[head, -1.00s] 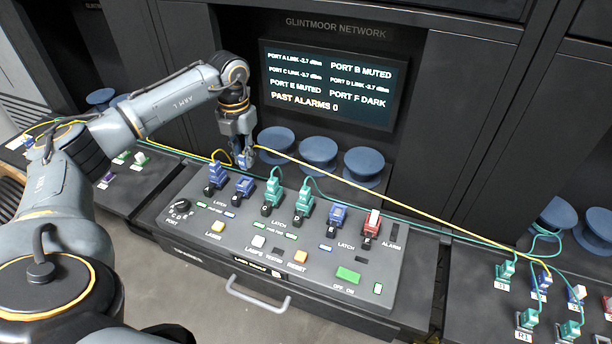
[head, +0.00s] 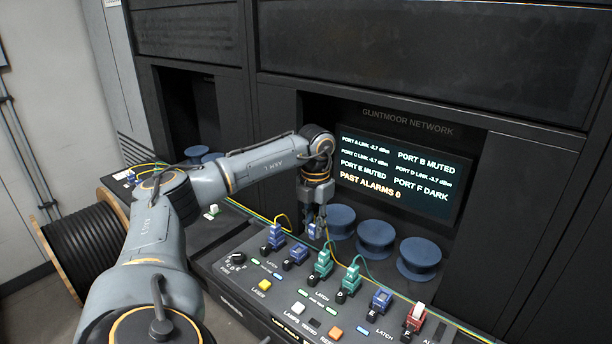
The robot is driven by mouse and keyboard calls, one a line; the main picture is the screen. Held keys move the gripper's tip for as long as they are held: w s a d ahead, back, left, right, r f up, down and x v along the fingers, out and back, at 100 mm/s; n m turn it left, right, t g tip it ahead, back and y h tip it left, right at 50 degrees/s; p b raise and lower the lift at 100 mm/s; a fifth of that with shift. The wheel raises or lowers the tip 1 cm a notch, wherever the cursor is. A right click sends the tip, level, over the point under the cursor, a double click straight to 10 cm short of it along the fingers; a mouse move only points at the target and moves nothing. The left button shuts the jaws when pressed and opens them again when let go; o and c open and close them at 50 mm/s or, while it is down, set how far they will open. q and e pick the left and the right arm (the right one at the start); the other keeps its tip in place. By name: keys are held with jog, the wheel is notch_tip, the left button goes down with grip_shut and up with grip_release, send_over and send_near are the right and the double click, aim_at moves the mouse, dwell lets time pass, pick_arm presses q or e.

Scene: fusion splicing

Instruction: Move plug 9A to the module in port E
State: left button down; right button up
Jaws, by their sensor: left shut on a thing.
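My left gripper (head: 314,226) points down behind the back edge of the console and is shut on a small blue plug (head: 315,233) with a yellow cable. Its label is too small to read, so I cannot tell that it is plug 9A. The blue module in port E (head: 380,299) sits to the right along the console row, with no cable seen in it. The held plug is above and left of it, apart from it. My right gripper is not in view.
The console row also has a blue module A (head: 275,238), blue module B (head: 297,255), green modules C (head: 323,263) and D (head: 350,280), and a red and white module F (head: 413,317). The screen (head: 397,178) reads port E muted. Blue spools (head: 375,238) stand behind.

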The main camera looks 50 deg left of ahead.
pick_arm(q)
jog(key=w+d+f, duration=0.1)
jog(key=d, duration=0.5)
jog(key=w+d+f, duration=0.1)
jog(key=w+d, duration=0.1)
jog(key=d, duration=0.5)
jog(key=w+d+f, duration=0.1)
jog(key=d, duration=0.5)
jog(key=shift+w+d+f, duration=0.35)
jog(key=shift+f+b, duration=1.2)
jog(key=shift+f, duration=0.15)
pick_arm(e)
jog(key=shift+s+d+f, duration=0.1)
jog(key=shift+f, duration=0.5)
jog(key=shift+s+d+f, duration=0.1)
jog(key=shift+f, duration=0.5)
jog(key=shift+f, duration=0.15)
pick_arm(q)
jog(key=shift+f+b, duration=0.5)
jog(key=shift+b, duration=0.05)
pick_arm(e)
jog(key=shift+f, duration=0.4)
